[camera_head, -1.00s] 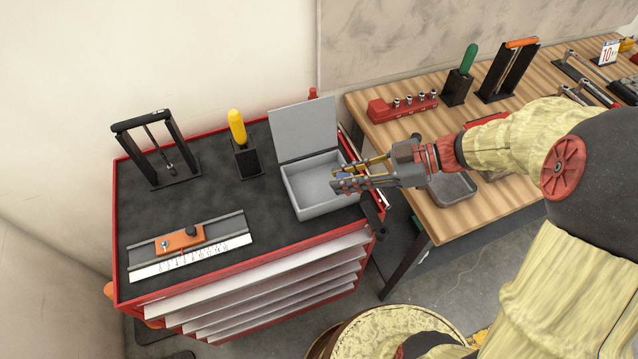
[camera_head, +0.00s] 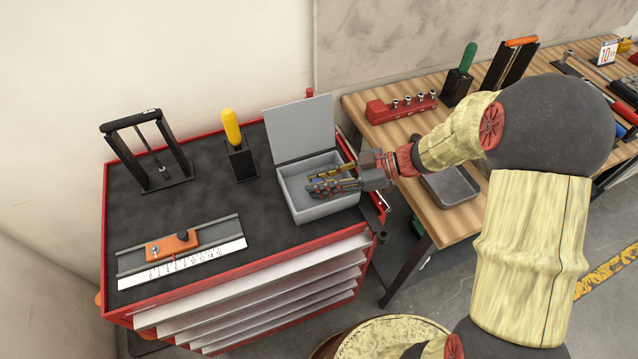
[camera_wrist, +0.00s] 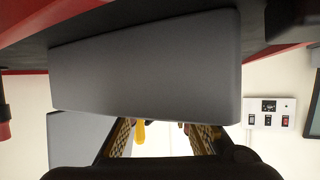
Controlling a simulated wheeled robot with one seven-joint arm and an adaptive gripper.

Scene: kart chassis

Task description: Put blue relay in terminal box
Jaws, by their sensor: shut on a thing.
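The terminal box (camera_head: 326,209) is a grey open box with its lid (camera_head: 300,128) raised at the back, at the right side of the tool cabinet's top. My gripper (camera_head: 314,183) reaches in from the right with its fingers over the box opening. It is shut on the blue relay, which the fingers hide now; its blue showed between them earlier. In the wrist view the box's grey wall (camera_wrist: 150,65) fills the upper middle and hides the fingertips.
The red cabinet (camera_head: 200,285) also carries a black stand (camera_head: 150,150), a yellow-handled tool in a holder (camera_head: 232,128) and an orange slide on a ruler (camera_head: 172,245). A wooden bench (camera_head: 420,140) with a grey tray (camera_head: 452,186) stands at the right.

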